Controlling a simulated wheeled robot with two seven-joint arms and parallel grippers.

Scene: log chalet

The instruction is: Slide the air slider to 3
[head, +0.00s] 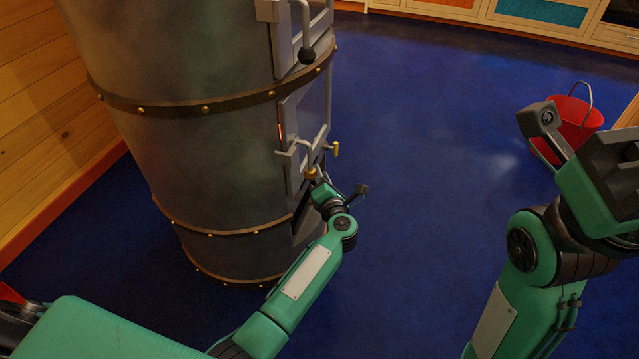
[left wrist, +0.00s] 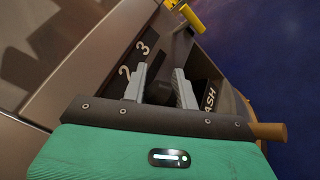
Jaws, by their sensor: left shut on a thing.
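The air slider's dark knob (left wrist: 158,92) sits between the two grey fingers of my left gripper (left wrist: 160,88) in the left wrist view. The fingers are shut on it. The number 2 (left wrist: 125,73) shows just beside the left finger, and the number 3 (left wrist: 143,47) farther up the dark scale strip. The fingers hide part of the scale, so I cannot tell the exact setting. In the head view my left gripper (head: 318,180) is at the lower front of the big metal stove (head: 200,160). My right gripper (head: 590,150) is raised at the right; its jaw state does not show.
A plate marked ASH (left wrist: 210,98) and a brown handle (left wrist: 268,131) are close to the right finger. A yellow handle (head: 336,149) sticks out from the stove front. A red bucket (head: 572,115) stands behind my right arm. The blue floor (head: 430,120) between is clear.

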